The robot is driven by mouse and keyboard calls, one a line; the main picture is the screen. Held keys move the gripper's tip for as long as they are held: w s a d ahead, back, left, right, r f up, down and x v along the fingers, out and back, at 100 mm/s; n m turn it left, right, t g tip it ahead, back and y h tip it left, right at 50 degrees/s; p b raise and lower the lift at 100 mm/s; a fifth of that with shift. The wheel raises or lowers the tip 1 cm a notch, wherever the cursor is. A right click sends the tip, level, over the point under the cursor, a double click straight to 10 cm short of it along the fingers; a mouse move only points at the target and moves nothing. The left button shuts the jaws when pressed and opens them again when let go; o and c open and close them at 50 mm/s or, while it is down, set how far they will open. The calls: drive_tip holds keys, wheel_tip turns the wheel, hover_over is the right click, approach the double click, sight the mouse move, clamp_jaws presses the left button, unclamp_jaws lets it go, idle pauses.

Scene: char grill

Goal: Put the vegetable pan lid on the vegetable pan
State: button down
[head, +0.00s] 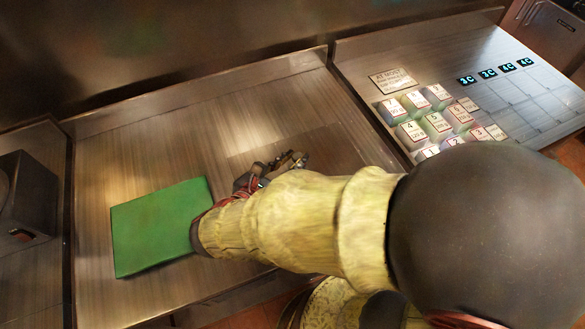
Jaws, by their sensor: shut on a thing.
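My gripper (292,160) is over the middle of the steel counter, partly hidden behind my own forearm. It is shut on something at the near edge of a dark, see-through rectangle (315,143). This rectangle looks like the vegetable pan lid, but its outline is faint and much of it is behind my arm. I cannot make out the vegetable pan in this view.
A green slab (155,227) like a cutting board lies on the counter (130,155), left of my gripper. A panel with several numbered blocks (438,122) and lit labels (487,74) stands right. A dark appliance (28,200) stands at the left edge.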

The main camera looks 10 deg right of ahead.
drive_tip(key=shift+w+a+f+b, duration=0.15)
drive_tip(key=shift+f+b, duration=0.5)
drive_tip(key=shift+f, duration=1.05)
drive_tip(key=shift+f, duration=0.25)
drive_tip(key=shift+f, duration=0.3)
drive_tip(key=c, duration=1.6)
unclamp_jaws()
drive_tip(key=shift+r, duration=0.25)
drive_tip(key=p+v, duration=0.1)
drive_tip(key=v, duration=0.3)
drive_tip(key=p+v, duration=0.1)
drive_tip(key=v, duration=0.7)
drive_tip(key=shift+r+p, duration=0.35)
drive_tip(key=shift+p, duration=0.05)
